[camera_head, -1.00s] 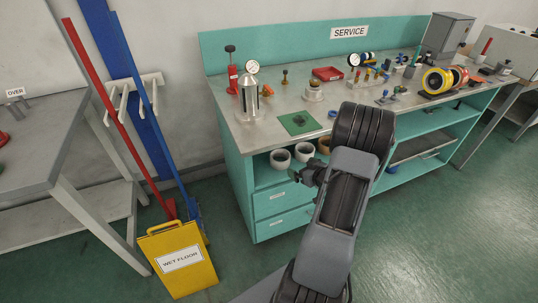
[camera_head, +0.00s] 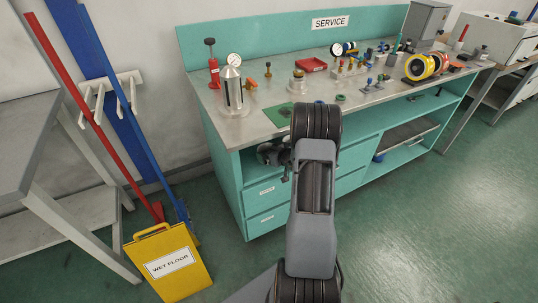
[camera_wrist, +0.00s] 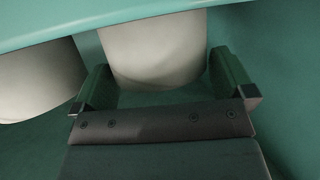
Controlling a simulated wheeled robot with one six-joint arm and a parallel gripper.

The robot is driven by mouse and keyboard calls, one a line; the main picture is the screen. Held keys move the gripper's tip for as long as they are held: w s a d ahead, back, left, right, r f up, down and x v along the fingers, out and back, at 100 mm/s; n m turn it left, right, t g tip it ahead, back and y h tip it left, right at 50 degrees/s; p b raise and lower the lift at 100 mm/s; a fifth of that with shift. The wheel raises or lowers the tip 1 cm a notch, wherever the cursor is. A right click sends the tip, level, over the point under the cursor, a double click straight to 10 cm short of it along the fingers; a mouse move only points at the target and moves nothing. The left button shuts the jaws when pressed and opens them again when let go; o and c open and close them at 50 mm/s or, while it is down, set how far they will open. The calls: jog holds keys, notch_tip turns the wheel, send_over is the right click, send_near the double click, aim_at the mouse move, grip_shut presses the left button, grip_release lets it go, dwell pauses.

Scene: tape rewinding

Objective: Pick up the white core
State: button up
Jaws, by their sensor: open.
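In the wrist view, a white core (camera_wrist: 155,48) stands between the two fingers of my gripper (camera_wrist: 165,82). The fingers are open, one on each side of it, and a gap shows beside the left finger. The core's top is hidden by a teal edge. A second pale core (camera_wrist: 36,82) is left of the left finger. In the head view, my gripper (camera_head: 272,153) reaches into the open shelf below the bench top. My arm and gripper hide most of that shelf there, and I cannot clearly make out the cores.
A teal edge (camera_wrist: 150,22) runs close above the fingers in the wrist view. The teal service bench (camera_head: 222,165) has drawers below the shelf and many small tools on top. A yellow wet floor sign (camera_head: 168,262) stands left on the green floor.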

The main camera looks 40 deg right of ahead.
jog(key=shift+x, duration=0.75)
jog(key=c, duration=0.6)
jog(key=shift+o, duration=0.2)
